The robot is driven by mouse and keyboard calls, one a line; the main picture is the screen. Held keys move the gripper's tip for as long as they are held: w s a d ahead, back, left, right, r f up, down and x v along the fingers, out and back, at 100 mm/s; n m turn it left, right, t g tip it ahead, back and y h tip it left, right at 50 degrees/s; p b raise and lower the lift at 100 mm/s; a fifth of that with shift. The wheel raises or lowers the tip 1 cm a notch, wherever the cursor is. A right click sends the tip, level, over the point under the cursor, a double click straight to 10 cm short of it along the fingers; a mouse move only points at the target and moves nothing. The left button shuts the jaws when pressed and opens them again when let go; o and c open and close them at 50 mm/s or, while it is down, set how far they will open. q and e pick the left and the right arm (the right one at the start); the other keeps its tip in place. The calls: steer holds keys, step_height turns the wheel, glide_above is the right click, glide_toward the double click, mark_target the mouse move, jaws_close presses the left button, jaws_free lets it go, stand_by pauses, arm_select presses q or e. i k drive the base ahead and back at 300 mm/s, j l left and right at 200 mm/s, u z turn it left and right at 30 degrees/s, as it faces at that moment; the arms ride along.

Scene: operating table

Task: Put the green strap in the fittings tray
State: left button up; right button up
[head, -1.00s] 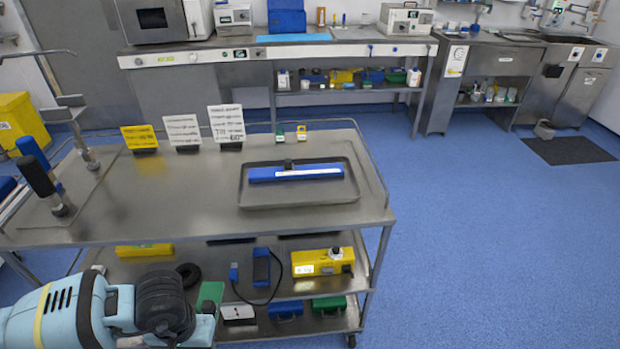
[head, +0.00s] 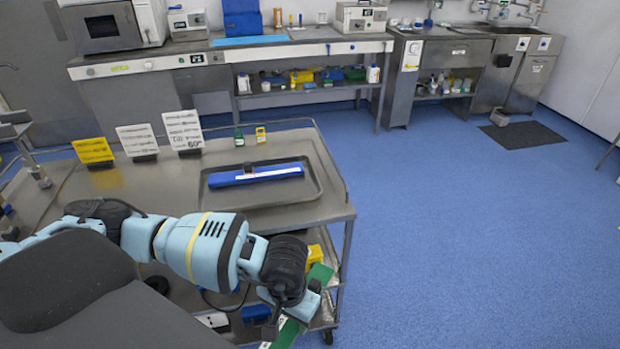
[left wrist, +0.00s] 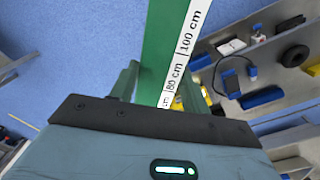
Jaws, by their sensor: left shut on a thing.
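The green strap (left wrist: 165,45) is a long flat band with a white label strip marked in cm along one side. My left gripper (left wrist: 157,82) is shut on it, with one finger on each side. In the head view, my left gripper (head: 310,296) is at the near right corner of the steel cart, and green parts of the strap (head: 286,333) show around it. The fittings tray (head: 296,191) appears to be the shallow grey tray on the cart top, beyond my gripper. A blue bar lies in it. My right gripper is not in view.
Yellow and white sign cards (head: 138,140) stand at the cart's back left, with small green and yellow items (head: 239,138) behind the tray. A rail edges the cart top (head: 180,185). Lower shelves hold boxes. Blue floor (head: 450,250) is clear to the right.

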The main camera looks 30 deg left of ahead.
mark_target(258, 196)
steer(key=i+z, duration=0.15)
steer(key=z, duration=0.3)
steer(key=i, duration=3.35)
steer(key=i+u, duration=0.1)
steer(key=u, duration=3.7)
